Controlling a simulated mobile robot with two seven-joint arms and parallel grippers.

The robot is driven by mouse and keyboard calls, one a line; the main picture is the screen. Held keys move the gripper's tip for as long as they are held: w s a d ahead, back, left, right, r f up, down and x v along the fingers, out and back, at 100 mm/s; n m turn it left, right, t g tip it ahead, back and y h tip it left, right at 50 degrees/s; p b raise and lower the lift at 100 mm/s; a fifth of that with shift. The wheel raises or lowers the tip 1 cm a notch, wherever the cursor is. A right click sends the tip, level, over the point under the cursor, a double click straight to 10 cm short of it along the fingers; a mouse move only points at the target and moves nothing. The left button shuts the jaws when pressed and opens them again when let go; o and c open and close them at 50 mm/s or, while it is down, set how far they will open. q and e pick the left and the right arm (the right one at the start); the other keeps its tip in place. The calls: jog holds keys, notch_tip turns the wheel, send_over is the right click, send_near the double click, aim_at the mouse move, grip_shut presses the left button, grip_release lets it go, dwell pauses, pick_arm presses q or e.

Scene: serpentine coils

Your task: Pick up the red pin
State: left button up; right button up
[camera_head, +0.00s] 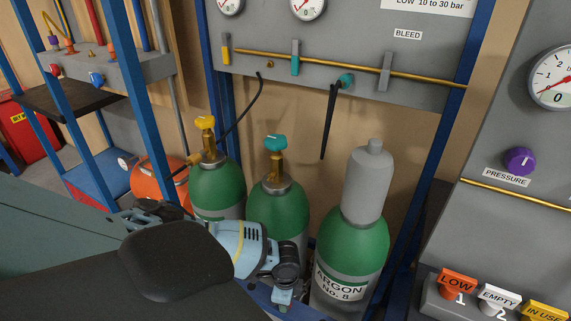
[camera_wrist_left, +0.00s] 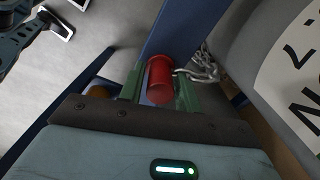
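The red pin (camera_wrist_left: 160,78) is a short red cylinder in front of a blue frame bar in the left wrist view. A metal chain (camera_wrist_left: 203,68) hangs beside it. The green fingers of my left gripper (camera_wrist_left: 161,92) lie close along both sides of the pin, with a gap about as wide as the pin. In the head view my left wrist (camera_head: 248,248) is low in the middle, in front of the green cylinders. The pin cannot be made out in the head view.
A grey-capped argon cylinder (camera_head: 352,245) stands right of my left wrist, two valved green cylinders (camera_head: 275,210) (camera_head: 217,188) behind it. Blue frame posts (camera_head: 407,215) border the space. A panel with LOW, EMPTY and IN USE tags (camera_head: 490,297) stands at the right.

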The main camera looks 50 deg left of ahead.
pick_arm(q)
grip_shut()
pick_arm(e)
jog(key=shift+s+f, duration=0.15)
jog(key=shift+s, duration=0.2)
pick_arm(q)
jog(key=shift+r, duration=0.1)
